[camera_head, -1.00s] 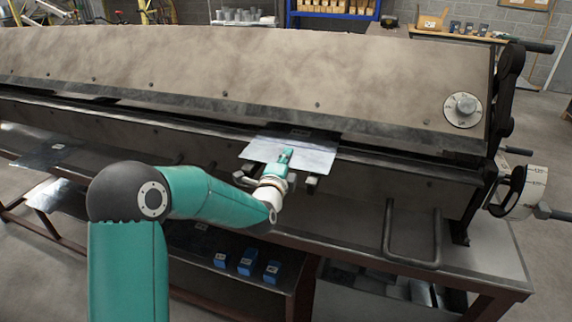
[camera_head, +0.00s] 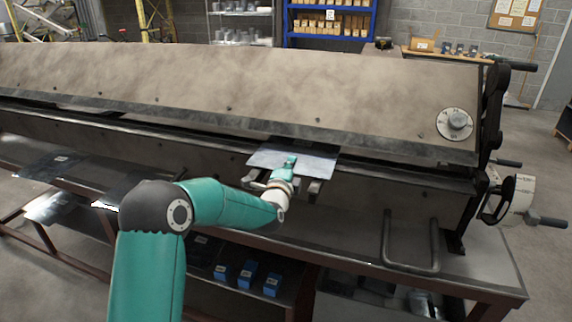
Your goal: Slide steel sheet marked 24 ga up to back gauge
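The steel sheet (camera_head: 264,159) is a thin, pale grey plate lying flat at the front of the folding machine (camera_head: 230,90), right of the picture's middle. Its far edge runs in under the dark clamping edge, and I cannot see where it ends. No 24 ga marking is readable on it. The back gauge is hidden behind the machine's cover. My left gripper (camera_head: 291,161) reaches in from the front, with a teal finger lying over the sheet's near part. Whether a second finger is under the sheet is hidden. My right gripper is out of view.
Dark sheets (camera_head: 58,164) lie on the bench at the left. Blue boxes (camera_head: 246,275) stand on the shelf below. A U-shaped handle (camera_head: 410,240) sticks out at the right front. A dial (camera_head: 455,124) and handwheel (camera_head: 508,195) are on the machine's right end.

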